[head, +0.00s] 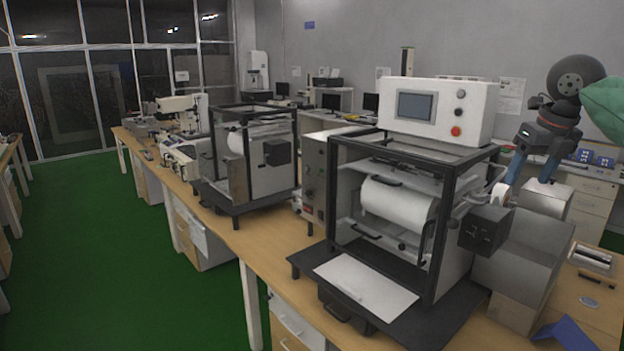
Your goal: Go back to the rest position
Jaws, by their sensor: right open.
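My right gripper (531,176) is at the right side of the head view, pointing down, with its two blue fingers spread apart. Nothing shows between the fingers. My left gripper is not in view.
A long wooden bench (262,262) carries the large machine, a second framed machine (268,150) and smaller instruments further back. A grey box (525,250) and a blue item (566,333) lie at the right. The green floor (100,260) at left is clear.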

